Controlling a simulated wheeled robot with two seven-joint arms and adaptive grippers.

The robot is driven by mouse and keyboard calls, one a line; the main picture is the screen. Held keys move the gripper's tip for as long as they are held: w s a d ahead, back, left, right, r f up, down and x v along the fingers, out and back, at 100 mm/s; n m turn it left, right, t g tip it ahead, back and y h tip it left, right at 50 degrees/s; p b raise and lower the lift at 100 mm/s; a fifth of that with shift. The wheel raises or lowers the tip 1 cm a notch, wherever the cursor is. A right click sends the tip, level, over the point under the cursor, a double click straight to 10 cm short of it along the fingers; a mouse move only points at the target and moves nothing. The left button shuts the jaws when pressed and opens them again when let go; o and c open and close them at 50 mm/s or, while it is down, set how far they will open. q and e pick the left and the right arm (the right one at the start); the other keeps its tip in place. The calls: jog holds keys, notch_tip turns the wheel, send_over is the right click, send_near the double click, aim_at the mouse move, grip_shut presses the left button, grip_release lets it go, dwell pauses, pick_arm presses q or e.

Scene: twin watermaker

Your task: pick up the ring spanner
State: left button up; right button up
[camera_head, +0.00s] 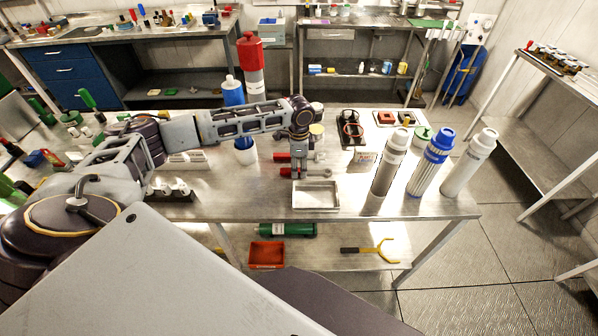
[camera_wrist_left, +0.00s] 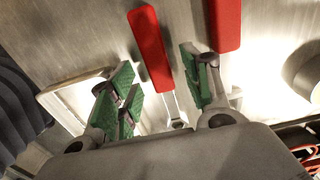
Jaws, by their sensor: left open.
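Two red-handled metal tools lie on the steel bench. The nearer one shows its red handle (camera_head: 285,173) just left of my left gripper (camera_head: 299,172); the farther red handle (camera_head: 281,157) lies behind it. In the left wrist view, one red handle (camera_wrist_left: 152,48) with a metal shank runs between the green-padded fingers of my left gripper (camera_wrist_left: 158,82), which is open and points down. The other red handle (camera_wrist_left: 225,24) lies beyond the right finger. The tool heads are partly hidden by the gripper, so I cannot tell which is the ring spanner. My right gripper is out of view.
A shallow metal tray (camera_head: 316,207) is in front of the gripper. Tall filter cartridges (camera_head: 390,165) stand to the right, and a white cup (camera_head: 245,155) stands to the left. A yellow-ended tool (camera_head: 385,250) and a red bin (camera_head: 266,255) are on the lower shelf.

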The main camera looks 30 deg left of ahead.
pick_arm(q)
jog(key=shift+f, duration=0.5)
grip_shut()
